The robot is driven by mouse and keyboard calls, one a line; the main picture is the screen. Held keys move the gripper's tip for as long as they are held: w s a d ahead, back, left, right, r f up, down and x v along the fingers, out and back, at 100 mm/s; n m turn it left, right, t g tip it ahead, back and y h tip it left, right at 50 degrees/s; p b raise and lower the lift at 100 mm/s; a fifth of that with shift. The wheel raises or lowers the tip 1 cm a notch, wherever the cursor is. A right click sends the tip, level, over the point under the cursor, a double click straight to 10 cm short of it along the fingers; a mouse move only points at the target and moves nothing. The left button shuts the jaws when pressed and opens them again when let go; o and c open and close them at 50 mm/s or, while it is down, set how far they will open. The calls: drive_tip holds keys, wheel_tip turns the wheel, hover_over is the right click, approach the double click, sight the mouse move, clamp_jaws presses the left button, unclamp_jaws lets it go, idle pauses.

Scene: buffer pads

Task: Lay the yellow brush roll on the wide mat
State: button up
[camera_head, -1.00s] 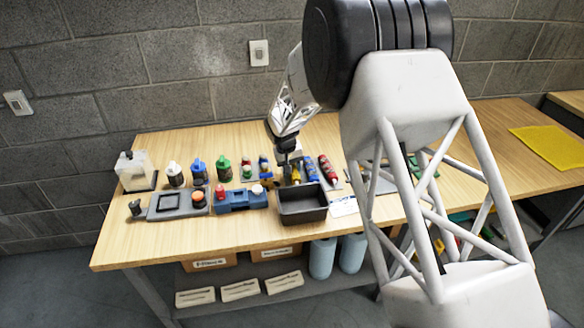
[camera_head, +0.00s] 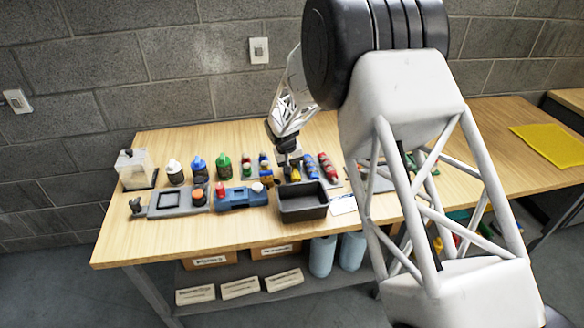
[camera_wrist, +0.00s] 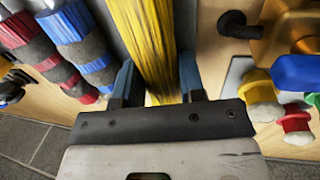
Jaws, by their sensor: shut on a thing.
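The yellow brush roll (camera_wrist: 148,40) lies between the two fingers of my gripper (camera_wrist: 155,85) in the wrist view, and the gripper is shut on it. In the head view the roll (camera_head: 295,175) is a small yellow strip under my gripper (camera_head: 291,171), beside the blue and red rolls. It appears to be at the level of the grey surface there; I cannot tell whether it still touches it. A flat yellow mat (camera_head: 552,144) lies on the right part of the table. Grey flat pads are partly hidden by my arm, so I cannot tell which is the wide mat.
A blue roll (camera_head: 311,167) and a red roll (camera_head: 327,167) lie close to the right of my gripper. A black bin (camera_head: 302,204) stands in front. Several bottles, including a green one (camera_head: 223,167), stand to the left. The table's front left is clear.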

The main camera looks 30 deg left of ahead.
drive_tip(key=shift+f, duration=0.15)
drive_tip(key=o, duration=1.1)
drive_tip(key=shift+s+a+r, duration=0.15)
drive_tip(key=shift+s+r, duration=0.05)
drive_tip(key=shift+r, duration=1.05)
drive_tip(key=shift+s+a+r, duration=0.15)
drive_tip(key=shift+a+r, duration=0.05)
drive_tip(key=shift+r, duration=1.1)
drive_tip(key=shift+s+a+r, duration=0.15)
drive_tip(key=shift+s+r, duration=0.05)
drive_tip(key=shift+r, duration=1.05)
